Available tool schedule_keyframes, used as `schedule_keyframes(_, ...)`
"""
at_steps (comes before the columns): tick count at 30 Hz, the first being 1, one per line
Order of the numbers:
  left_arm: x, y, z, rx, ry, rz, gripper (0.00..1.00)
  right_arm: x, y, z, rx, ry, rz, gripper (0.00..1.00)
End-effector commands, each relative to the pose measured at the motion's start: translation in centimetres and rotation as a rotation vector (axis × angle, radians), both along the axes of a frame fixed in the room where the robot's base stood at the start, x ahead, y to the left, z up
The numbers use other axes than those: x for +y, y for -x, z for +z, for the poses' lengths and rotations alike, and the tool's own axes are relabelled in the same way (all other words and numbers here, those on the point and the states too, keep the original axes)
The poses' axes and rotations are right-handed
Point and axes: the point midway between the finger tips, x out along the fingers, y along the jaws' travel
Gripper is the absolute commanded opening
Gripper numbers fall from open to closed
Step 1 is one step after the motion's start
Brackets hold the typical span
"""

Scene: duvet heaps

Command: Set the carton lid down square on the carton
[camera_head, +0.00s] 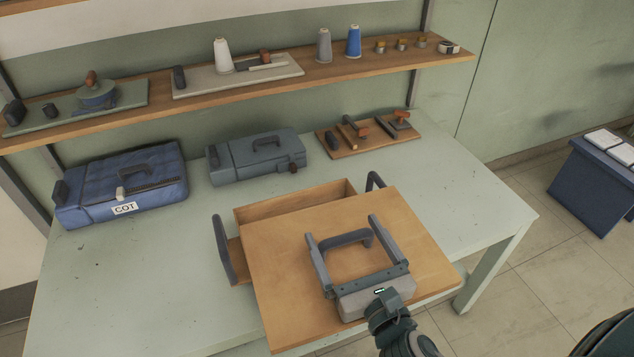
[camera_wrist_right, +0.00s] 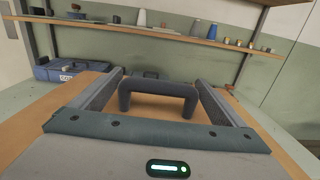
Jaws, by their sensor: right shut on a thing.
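The carton lid (camera_head: 285,290) is a flat tan board with a dark grey bar handle (camera_head: 350,237). My right gripper (camera_head: 342,229) reaches in from the front and is shut on this handle, which also shows between its fingers in the right wrist view (camera_wrist_right: 158,88). The lid overlaps the wooden carton (camera_head: 295,201) but sits toward the front and looks slightly turned against it. The carton's back wall and a strip of its left side stay uncovered. Whether the lid touches the carton is hidden. My left gripper is not in view.
The carton stands on a pale green table (camera_head: 150,280), with dark upright handles (camera_head: 223,250) at its sides. A blue case labelled COT (camera_head: 125,185), a grey case (camera_head: 257,157) and a stamp board (camera_head: 370,138) line the back. A shelf (camera_head: 330,75) runs above. The table's left is clear.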

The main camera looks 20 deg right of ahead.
Motion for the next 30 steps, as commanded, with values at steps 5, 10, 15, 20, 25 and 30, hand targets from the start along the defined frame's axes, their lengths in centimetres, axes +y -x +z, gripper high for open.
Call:
schedule_keyframes(5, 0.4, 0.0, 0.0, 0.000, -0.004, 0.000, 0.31, 0.0, 0.0, 0.0, -0.001, 0.000, 0.000, 0.71)
schedule_keyframes(10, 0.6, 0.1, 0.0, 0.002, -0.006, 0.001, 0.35, 0.0, -0.1, 0.0, -0.001, 0.000, 0.000, 0.71)
schedule_keyframes(15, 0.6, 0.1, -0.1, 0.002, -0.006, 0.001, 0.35, 0.2, -1.3, -0.6, -0.003, 0.003, 0.003, 0.71)
schedule_keyframes(20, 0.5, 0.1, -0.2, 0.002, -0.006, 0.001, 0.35, 0.7, -4.6, -2.0, -0.004, 0.007, 0.012, 0.71)
schedule_keyframes(25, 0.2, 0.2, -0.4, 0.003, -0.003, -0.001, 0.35, 1.1, -10.1, -3.7, -0.005, 0.011, 0.022, 0.71)
schedule_keyframes(30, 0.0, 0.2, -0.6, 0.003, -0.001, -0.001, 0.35, 1.3, -15.8, -4.8, -0.003, 0.008, 0.029, 0.71)
